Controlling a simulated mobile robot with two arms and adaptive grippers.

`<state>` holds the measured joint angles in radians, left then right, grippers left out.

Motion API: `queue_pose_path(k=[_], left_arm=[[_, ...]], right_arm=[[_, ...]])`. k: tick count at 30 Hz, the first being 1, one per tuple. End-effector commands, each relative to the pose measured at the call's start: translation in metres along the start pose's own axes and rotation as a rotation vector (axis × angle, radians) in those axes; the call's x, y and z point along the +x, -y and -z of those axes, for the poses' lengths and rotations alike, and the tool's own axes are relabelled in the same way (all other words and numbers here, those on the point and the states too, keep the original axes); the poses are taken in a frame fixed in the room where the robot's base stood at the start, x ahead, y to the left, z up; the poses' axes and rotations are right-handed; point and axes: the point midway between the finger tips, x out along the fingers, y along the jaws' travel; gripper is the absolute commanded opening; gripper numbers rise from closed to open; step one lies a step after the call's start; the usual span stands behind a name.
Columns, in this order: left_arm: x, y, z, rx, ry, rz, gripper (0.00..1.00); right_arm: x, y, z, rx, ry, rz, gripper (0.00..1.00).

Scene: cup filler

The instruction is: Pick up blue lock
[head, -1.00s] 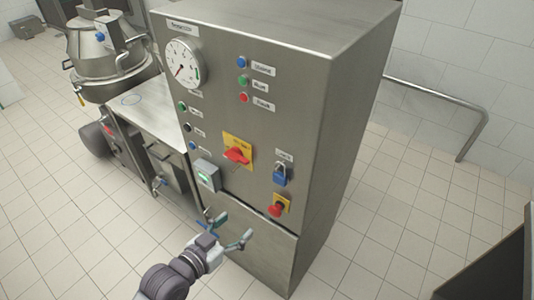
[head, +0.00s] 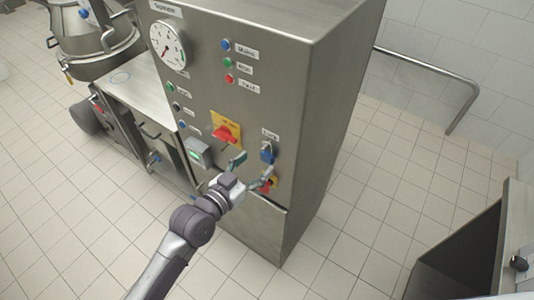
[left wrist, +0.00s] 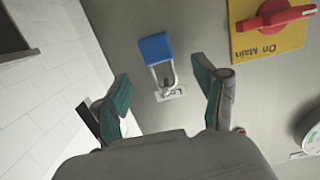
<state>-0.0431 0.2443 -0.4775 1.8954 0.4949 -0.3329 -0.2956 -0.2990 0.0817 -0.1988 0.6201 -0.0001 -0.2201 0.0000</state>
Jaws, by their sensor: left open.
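The blue lock (head: 267,152) hangs by its shackle on the front of the steel cabinet (head: 330,120), below a small label. In the left wrist view the blue lock (left wrist: 156,48) shows its blue body and metal shackle, between and beyond the fingertips. My left gripper (head: 253,165) is open and empty just in front of the panel, slightly left of and below the lock. In the left wrist view its two fingers (left wrist: 163,95) are spread apart on either side of the shackle and label, not touching the lock. My right gripper is not in view.
A red rotary switch on a yellow plate (head: 226,128) sits left of the lock. A red stop button (head: 266,186) sits just below it, partly covered by a finger. A grey box (head: 197,152) protrudes at left. Tiled floor (head: 400,200) is clear on the right.

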Motion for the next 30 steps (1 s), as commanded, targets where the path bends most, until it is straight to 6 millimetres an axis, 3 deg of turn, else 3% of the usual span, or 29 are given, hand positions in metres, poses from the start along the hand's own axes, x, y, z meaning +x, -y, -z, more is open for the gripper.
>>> queue_pose_path(k=[7,16,27,30], left_arm=[[0.033,0.0,0.0,-0.001,0.0,0.0,0.71],[0.038,-0.001,-0.002,0.0,0.0,0.0,0.71],[0.038,0.0,-0.002,0.0,0.0,0.001,0.11],[0.038,0.0,-0.001,0.0,-0.001,0.001,0.0]], right_arm=[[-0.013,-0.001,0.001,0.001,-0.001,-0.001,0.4],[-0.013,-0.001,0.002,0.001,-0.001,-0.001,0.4],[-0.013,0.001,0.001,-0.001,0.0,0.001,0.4],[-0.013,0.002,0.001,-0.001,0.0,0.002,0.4]])
